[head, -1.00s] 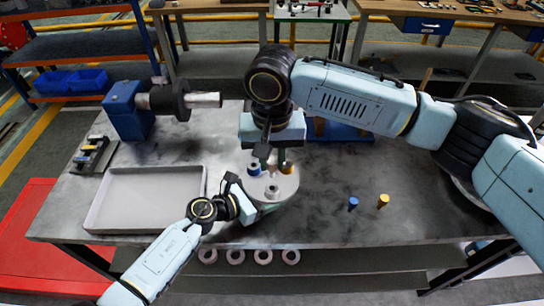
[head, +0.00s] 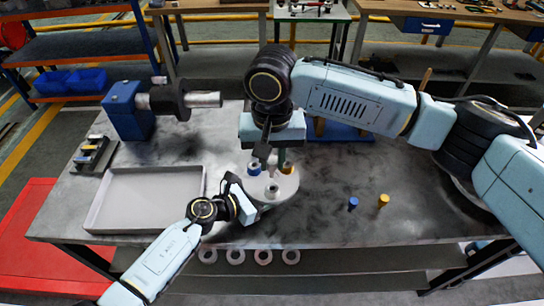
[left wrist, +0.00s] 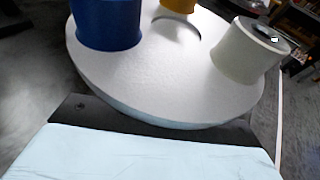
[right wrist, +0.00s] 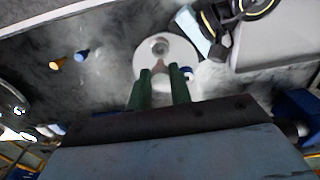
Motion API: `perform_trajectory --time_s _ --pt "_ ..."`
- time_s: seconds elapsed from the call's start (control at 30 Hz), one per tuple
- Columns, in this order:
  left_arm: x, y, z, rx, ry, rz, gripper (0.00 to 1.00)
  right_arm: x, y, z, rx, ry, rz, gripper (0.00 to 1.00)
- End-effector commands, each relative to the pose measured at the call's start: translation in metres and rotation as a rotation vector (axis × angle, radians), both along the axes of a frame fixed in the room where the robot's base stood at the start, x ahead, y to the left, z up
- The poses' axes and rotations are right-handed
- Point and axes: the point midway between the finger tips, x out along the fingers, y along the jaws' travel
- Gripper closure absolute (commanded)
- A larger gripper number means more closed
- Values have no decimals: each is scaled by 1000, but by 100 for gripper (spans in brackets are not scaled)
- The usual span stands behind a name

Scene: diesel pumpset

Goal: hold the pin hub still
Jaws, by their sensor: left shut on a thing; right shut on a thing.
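The pin hub (head: 285,190) is a pale round disc near the middle of the bench. It carries a blue piece (head: 254,168), a yellow piece (head: 287,168) and a pale grey one (head: 272,191). The hub fills the left wrist view (left wrist: 160,80). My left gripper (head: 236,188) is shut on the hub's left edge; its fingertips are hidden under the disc. My right gripper (right wrist: 160,88) points down over the hub's far side, its green fingers shut on a thin greyish piece (right wrist: 153,65). I cannot tell its lower end.
An empty grey tray (head: 130,204) lies to the left. A blue pin (head: 353,202) and a yellow pin (head: 383,200) stand on the bench to the right. A blue fixture with a shaft (head: 128,110) is at the back left. Several pale rings (head: 236,256) lie on the lower shelf.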

Motion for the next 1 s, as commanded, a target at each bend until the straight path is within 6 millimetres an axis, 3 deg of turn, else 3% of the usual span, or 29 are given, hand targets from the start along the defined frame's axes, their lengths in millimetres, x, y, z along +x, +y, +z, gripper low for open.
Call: perform_trajectory --time_s 0.57,1.0 --pt "0 0 0 0 0 1 100 0 0 -2 0 0 0 100" --pt "0 0 0 -1 -1 1 100 0 0 -28 1 1 1 100"
